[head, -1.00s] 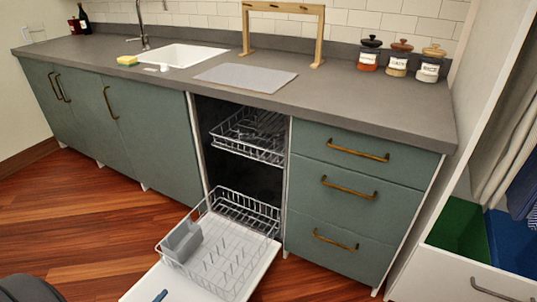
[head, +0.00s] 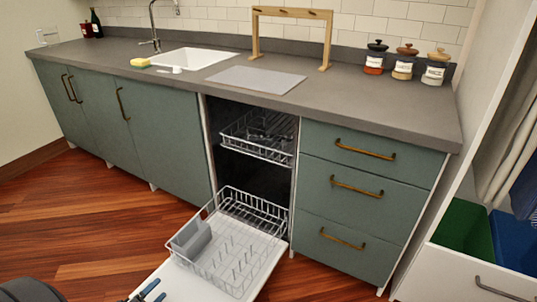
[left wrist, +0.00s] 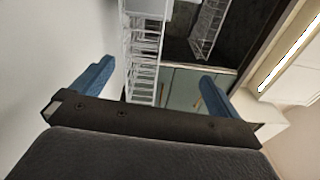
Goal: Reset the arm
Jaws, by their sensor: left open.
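My left gripper (head: 148,291) shows at the bottom edge of the head view, in front of the open dishwasher door (head: 187,281). Only its blue fingertips show there. In the left wrist view its two blue fingers (left wrist: 155,82) stand wide apart with nothing between them. Beyond the fingers are the white wire racks. My right gripper is in neither view.
The dishwasher's lower rack (head: 235,242) is pulled out over the lowered door, with a grey cutlery basket (head: 190,238). The upper rack (head: 258,135) is partly out. The counter (head: 330,95) holds a sink, a wooden frame and jars. Wood floor (head: 75,220) is clear at left.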

